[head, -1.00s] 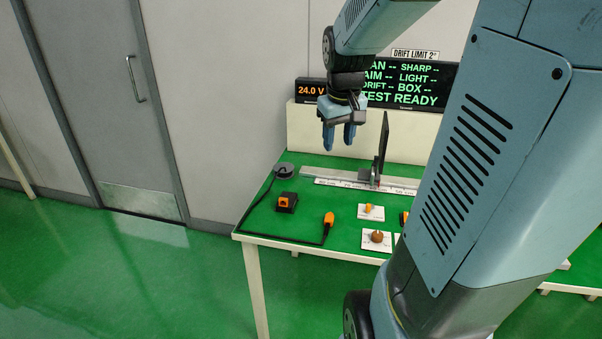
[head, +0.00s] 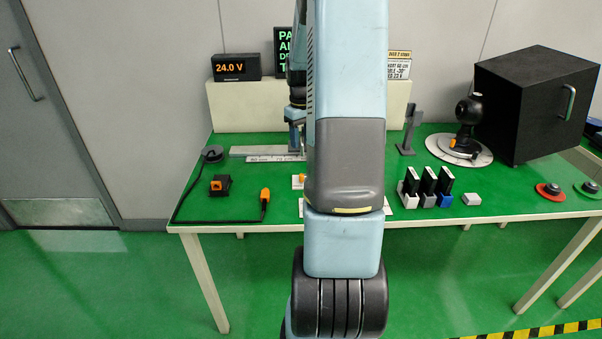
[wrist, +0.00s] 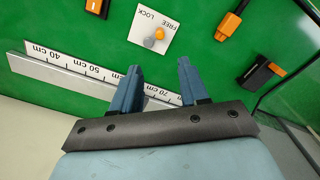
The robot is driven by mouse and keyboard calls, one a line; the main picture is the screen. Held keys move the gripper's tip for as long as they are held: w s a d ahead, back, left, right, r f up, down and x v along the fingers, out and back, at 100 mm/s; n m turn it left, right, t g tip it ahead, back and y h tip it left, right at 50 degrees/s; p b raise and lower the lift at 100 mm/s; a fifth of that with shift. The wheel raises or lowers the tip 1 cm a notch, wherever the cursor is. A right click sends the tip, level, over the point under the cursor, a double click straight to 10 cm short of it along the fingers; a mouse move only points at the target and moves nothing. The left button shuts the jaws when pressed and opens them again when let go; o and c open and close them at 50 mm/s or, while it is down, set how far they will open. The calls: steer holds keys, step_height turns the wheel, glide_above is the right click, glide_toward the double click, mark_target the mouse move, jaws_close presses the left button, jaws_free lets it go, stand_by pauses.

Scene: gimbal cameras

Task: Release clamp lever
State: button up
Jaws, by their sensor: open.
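The clamp lever (wrist: 159,34) is a small orange piece with a grey round part beside it. It sits on a white plate (wrist: 146,26) marked FREE and LOCK, upper middle in the wrist view. In the head view only the plate's left edge (head: 295,185) shows beside my arm. My gripper (wrist: 160,64) is open and empty, with its blue fingers apart. In the wrist view its fingertips lie just below the plate, over the ruler's side of the green table. In the head view my arm hides most of the gripper (head: 296,143).
A ruled rail (wrist: 72,76) runs below the plate. An orange connector (wrist: 230,25) and a black-and-orange switch box (wrist: 260,75) lie to the right. In the head view, a large black box (head: 520,110) and a turntable (head: 459,150) stand on the right.

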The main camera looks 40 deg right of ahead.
mark_target(301, 174)
step_height(301, 174, down, 14)
steer(key=shift+r, duration=0.15)
stand_by(0.4)
jaws_close()
stand_by(0.4)
